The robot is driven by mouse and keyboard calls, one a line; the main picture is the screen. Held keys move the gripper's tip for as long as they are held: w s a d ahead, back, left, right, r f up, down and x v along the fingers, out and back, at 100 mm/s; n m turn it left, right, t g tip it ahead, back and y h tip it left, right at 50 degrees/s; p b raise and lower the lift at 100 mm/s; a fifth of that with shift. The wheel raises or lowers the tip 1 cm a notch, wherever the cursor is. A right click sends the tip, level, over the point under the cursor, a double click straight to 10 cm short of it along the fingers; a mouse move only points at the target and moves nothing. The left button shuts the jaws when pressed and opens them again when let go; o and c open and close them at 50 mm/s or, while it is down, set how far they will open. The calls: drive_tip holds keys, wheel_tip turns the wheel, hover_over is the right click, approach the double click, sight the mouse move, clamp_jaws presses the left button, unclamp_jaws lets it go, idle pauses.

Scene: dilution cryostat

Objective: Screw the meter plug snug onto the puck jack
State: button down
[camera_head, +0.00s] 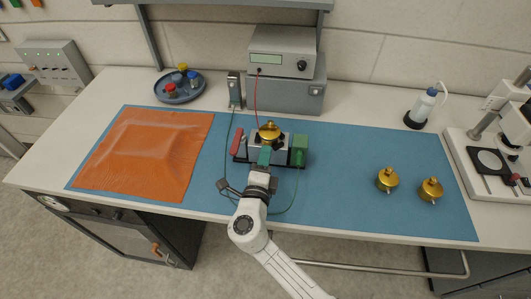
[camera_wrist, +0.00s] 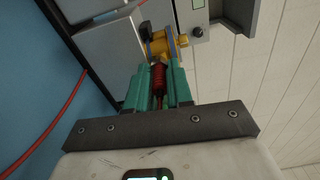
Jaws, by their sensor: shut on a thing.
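My gripper (camera_wrist: 158,80) is shut on the meter plug (camera_wrist: 158,78), a dark red ribbed plug between its two teal fingers. In the head view my gripper (camera_head: 264,157) is just in front of the gold puck (camera_head: 268,131) on the grey fixture (camera_head: 284,153). The wrist view shows gold metal of the puck (camera_wrist: 160,42) straight beyond the plug's tip, in line with it. The plug's tip and the jack lie very close together; I cannot tell whether the threads are engaged. The plug is hidden by my fingers in the head view.
A red-handled part (camera_head: 237,142) and a green block (camera_head: 299,146) flank the fixture. The meter (camera_head: 282,62) stands behind on a grey box, with a red cable (camera_head: 256,92) hanging down. Two gold pucks (camera_head: 387,180) sit right. An orange sheet (camera_head: 145,155) lies left.

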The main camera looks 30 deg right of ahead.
drive_tip(key=shift+n, duration=1.1)
drive_tip(key=shift+c, duration=1.4)
unclamp_jaws()
drive_tip(key=shift+f+m+b, duration=0.1)
drive_tip(key=shift+m+b, duration=0.45)
drive_tip(key=shift+m, duration=0.55)
drive_tip(key=m+b, duration=0.1)
drive_tip(key=m, duration=0.2)
